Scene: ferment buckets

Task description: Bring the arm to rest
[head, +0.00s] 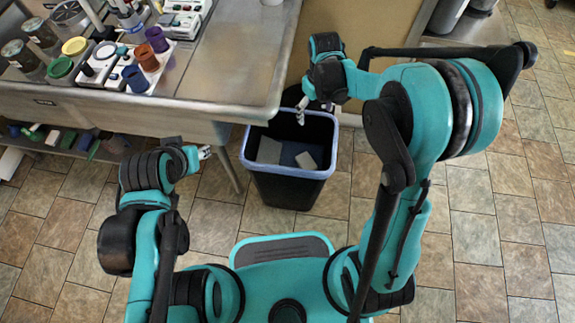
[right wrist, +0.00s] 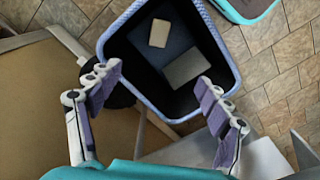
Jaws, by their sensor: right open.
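My right gripper (head: 302,108) hangs over the back rim of a black bin with a pale blue liner (head: 258,160). In the right wrist view my right gripper (right wrist: 157,95) is open, its two purple-padded fingers spread wide with nothing between them. The bin (right wrist: 226,52) lies beyond the fingertips in that view. My left gripper (head: 205,152) is near the table's front edge, left of the bin. Only a small part of it shows, so its jaws cannot be made out.
A metal table (head: 225,75) at the left bears jars, cups and white trays. Inside the bin lie a grey block (head: 269,150) and a pale block (head: 306,160). A cardboard-coloured panel (head: 370,25) stands behind. Tiled floor is open at the right.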

